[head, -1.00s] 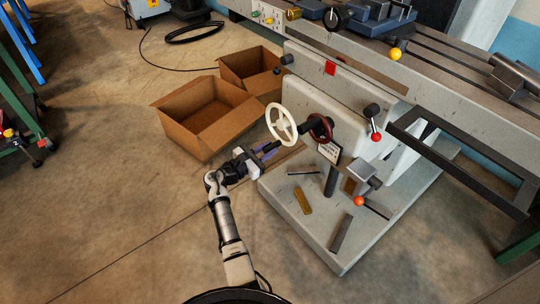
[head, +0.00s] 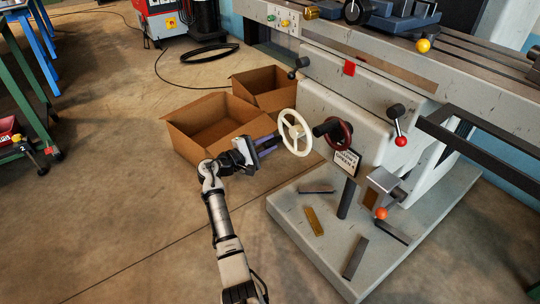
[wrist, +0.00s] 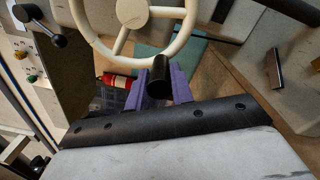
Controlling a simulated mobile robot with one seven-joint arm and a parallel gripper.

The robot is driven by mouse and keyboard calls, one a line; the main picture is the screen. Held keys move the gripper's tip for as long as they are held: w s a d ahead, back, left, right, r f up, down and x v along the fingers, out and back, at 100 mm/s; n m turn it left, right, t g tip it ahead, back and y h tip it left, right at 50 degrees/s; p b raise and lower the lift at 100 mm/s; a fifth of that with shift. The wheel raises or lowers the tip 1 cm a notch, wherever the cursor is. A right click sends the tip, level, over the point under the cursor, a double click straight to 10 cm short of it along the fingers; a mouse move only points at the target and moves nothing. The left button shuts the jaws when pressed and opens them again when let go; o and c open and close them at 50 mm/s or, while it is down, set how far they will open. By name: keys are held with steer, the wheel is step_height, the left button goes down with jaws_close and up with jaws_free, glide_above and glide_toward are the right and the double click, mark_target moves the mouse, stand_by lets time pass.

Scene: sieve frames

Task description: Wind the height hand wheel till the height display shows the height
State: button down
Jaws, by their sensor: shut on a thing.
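The cream hand wheel (head: 295,132) stands on the left side of the grey machine. Its rim also shows at the top of the wrist view (wrist: 104,50). My gripper (head: 272,143) is at the wheel's left side. In the wrist view its purple fingers (wrist: 159,88) are on either side of a black handle (wrist: 159,72) near the rim, shut on it. A dark red-rimmed hand wheel (head: 333,133) sits to the right, apart from my gripper. A small white plate with dark lettering (head: 346,162) is below it. I cannot make out a height reading.
Two open cardboard boxes (head: 213,124) stand on the floor behind my gripper. The machine's base (head: 290,217) carries several loose bars. A lever with a red knob (head: 401,141) and a post with an orange knob (head: 381,213) are to the right.

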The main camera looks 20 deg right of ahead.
mark_target(279, 118)
steer(key=r+m+b, duration=0.1)
steer(key=m, duration=0.1)
steer(key=w+r+m+b, duration=0.1)
steer(key=m+b, duration=0.1)
steer(key=r+m+b, duration=0.1)
steer(key=m, duration=0.1)
steer(key=shift+w+a+r+m, duration=0.1)
steer(key=shift+w+a+m, duration=0.2)
steer(key=shift+w+a, duration=0.05)
step_height(279, 118, up, 2)
steer(key=m+b, duration=0.2)
steer(key=m, duration=0.1)
steer(key=shift+s+d+r+m+b, duration=0.15)
steer(key=shift+r+m+b, duration=0.5)
steer(key=shift+m, duration=0.65)
steer(key=shift+r, duration=0.1)
steer(key=shift+s+g, duration=0.1)
steer(key=shift+g, duration=0.2)
steer(key=c, duration=1.2)
jaws_free()
steer(key=shift+c, duration=0.2)
